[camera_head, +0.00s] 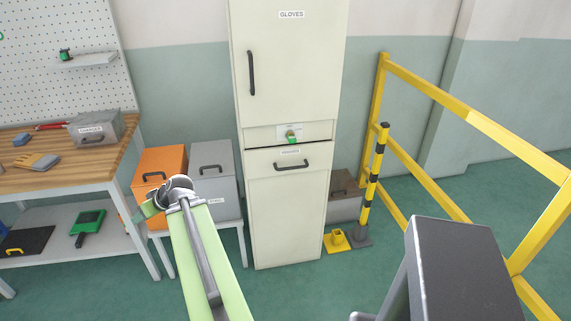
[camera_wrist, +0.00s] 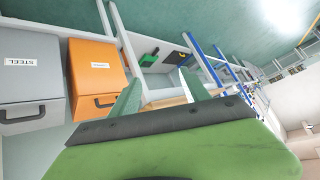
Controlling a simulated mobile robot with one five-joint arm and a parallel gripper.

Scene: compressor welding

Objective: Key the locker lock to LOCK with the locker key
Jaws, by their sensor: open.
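The tall cream locker (camera_head: 290,75), labelled GLOVES, stands in the middle of the head view, its upper door and lower drawer looking closed. A small lock plate (camera_head: 283,129) sits between them. A brass and green piece (camera_head: 292,138), apparently the locker key in the lock, sticks out from the plate; its turn position is too small to read. My gripper (camera_head: 150,207) is left of and below the lock, clear of the locker, in front of the bins. In the wrist view my gripper (camera_wrist: 160,88) shows two green fingers spread apart with nothing between them; the lock is out of that view.
An orange bin (camera_head: 160,168) and a grey bin (camera_head: 214,175) stand on a low stand left of the locker. A wooden workbench (camera_head: 60,183) is further left. A yellow railing (camera_head: 470,120) and striped post (camera_head: 377,165) stand right. Floor before the locker is clear.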

